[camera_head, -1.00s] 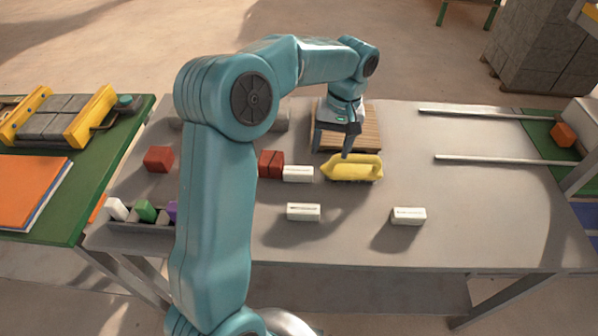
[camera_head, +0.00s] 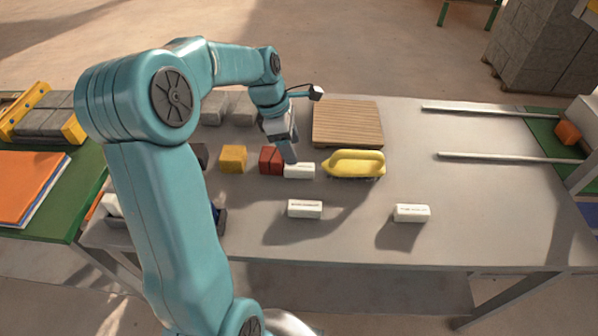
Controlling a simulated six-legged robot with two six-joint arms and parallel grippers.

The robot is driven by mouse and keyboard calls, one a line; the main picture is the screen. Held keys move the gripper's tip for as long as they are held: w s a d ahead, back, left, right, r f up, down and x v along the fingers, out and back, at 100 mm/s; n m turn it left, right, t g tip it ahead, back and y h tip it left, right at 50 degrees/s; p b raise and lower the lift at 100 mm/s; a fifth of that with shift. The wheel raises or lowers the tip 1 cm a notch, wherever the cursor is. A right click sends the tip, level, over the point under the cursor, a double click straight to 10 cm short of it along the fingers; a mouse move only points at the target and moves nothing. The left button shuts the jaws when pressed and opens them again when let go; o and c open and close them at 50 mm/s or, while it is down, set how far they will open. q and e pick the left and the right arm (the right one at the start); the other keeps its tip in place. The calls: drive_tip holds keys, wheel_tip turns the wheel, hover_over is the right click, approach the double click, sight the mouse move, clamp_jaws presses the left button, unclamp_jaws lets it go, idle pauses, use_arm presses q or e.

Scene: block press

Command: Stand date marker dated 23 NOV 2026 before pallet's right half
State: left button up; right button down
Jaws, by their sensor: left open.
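The wooden pallet (camera_head: 347,124) lies at the back middle of the table and is bare. Three white blocks that look like date markers are in view. One white block (camera_head: 299,171) lies beside the red blocks, a second (camera_head: 305,208) is nearer the front, and a third (camera_head: 412,213) is at the front right. Dark print shows on the front two, but it is too small to read, so I cannot tell which bears 23 NOV 2026. My left gripper (camera_head: 289,158) is open, pointing down over or just behind the first white block. My right gripper is not in view.
A yellow-handled tool (camera_head: 355,163) lies before the pallet. Red blocks (camera_head: 270,160), a yellow block (camera_head: 233,158) and grey blocks (camera_head: 230,108) are left of it. Two rails (camera_head: 500,158) lie at the right, near an orange cube (camera_head: 568,133). The table's right middle is clear.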

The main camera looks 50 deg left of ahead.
sight(300, 166)
use_arm(q)
drive_tip(key=shift+x, duration=1.1)
drive_tip(key=x, duration=0.5)
drive_tip(key=shift+w+a+f+b, duration=0.15)
drive_tip(key=shift+a+f+b, duration=0.05)
drive_tip(key=shift+a+b, duration=0.1)
drive_tip(key=shift+r, duration=0.1)
clamp_jaws()
